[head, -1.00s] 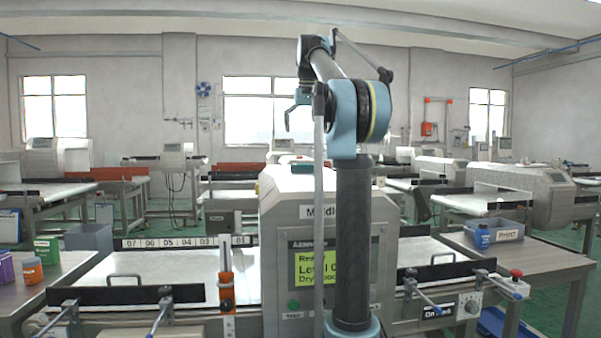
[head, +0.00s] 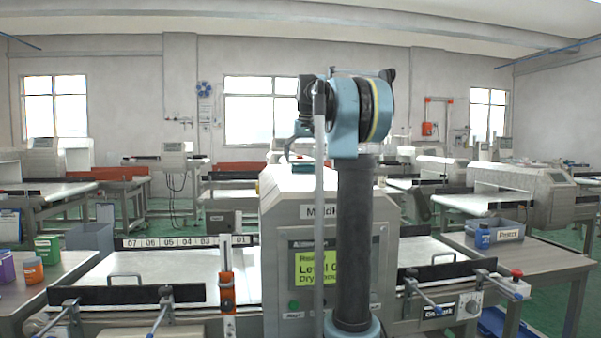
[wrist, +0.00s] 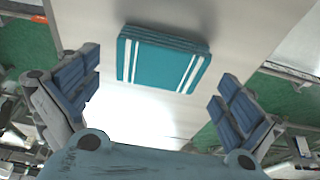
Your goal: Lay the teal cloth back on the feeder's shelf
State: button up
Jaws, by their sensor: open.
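The teal cloth (wrist: 158,62) is folded into a flat stack with white stripes near its two ends. In the wrist view it lies on a pale beige surface, ahead of and between my fingers. My gripper (wrist: 157,88) is open, with its blue-padded fingers spread wide on either side and nothing between them. The cloth appears apart from both fingers. In the head view a small teal patch (head: 302,160) shows on top of the metal detector housing (head: 285,195); my arm partly hides that area. I cannot pick out the feeder's shelf with certainty.
A white conveyor belt (head: 165,268) with black side guards runs through the detector. An orange-clamped post (head: 226,280) stands at its front edge.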

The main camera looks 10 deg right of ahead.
jog(key=shift+x, duration=0.95)
jog(key=c, duration=1)
jog(key=shift+r, duration=1.55)
jog(key=shift+s+r, duration=0.2)
jog(key=shift+s, duration=0.1)
jog(key=s, duration=1.7)
jog(key=shift+s, duration=0.25)
